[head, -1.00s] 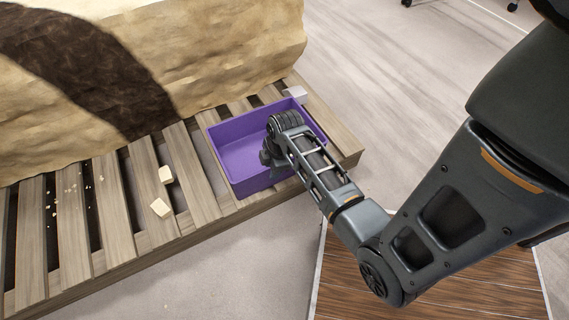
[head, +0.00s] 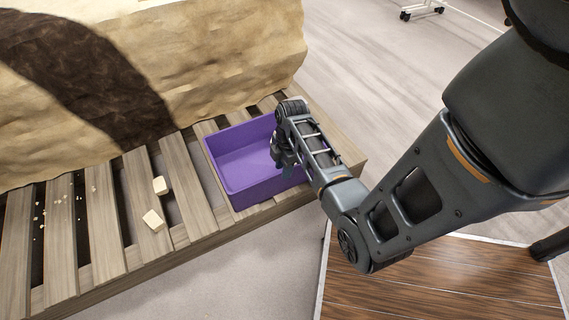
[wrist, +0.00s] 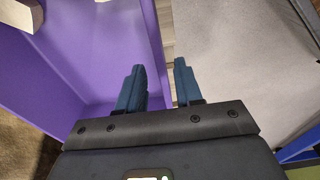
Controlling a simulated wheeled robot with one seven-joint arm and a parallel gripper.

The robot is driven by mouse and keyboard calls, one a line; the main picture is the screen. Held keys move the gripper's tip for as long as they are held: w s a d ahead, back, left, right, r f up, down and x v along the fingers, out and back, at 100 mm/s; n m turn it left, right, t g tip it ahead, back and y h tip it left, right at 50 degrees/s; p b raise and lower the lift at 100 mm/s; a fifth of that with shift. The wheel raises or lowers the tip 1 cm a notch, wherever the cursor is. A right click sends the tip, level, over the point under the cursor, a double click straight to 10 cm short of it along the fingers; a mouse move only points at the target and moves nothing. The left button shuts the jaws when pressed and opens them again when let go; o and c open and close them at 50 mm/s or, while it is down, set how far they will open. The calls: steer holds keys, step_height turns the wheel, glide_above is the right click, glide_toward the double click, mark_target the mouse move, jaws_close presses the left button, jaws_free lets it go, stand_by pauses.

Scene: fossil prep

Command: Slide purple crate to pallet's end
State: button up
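The purple crate (head: 245,170) is an open, empty-looking bin on the slatted wooden pallet (head: 180,185), near the pallet's right end. A strip of bare slats (head: 345,148) shows to the right of it. My gripper (head: 283,150) points down at the crate's right side, and the arm hides that wall in the head view. In the wrist view the crate (wrist: 95,50) fills the left. The fingers of my gripper (wrist: 160,85) are apart, one inside the crate and one outside, with the wall's rim between them. A narrow gap seems to show beside the outer finger.
A large tan fossil block (head: 210,50) with a dark band stands behind the crate. Two small pale blocks (head: 153,220) and crumbs lie on the slats at left. A brown wooden platform (head: 440,280) is at front right. Pale floor lies beyond the pallet's right end.

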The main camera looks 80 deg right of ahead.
steer(key=f+b, duration=0.1)
steer(key=f, duration=0.1)
steer(key=f+b, duration=0.1)
steer(key=f, duration=0.2)
steer(key=shift+w+a, duration=0.2)
jaws_close()
stand_by(1.3)
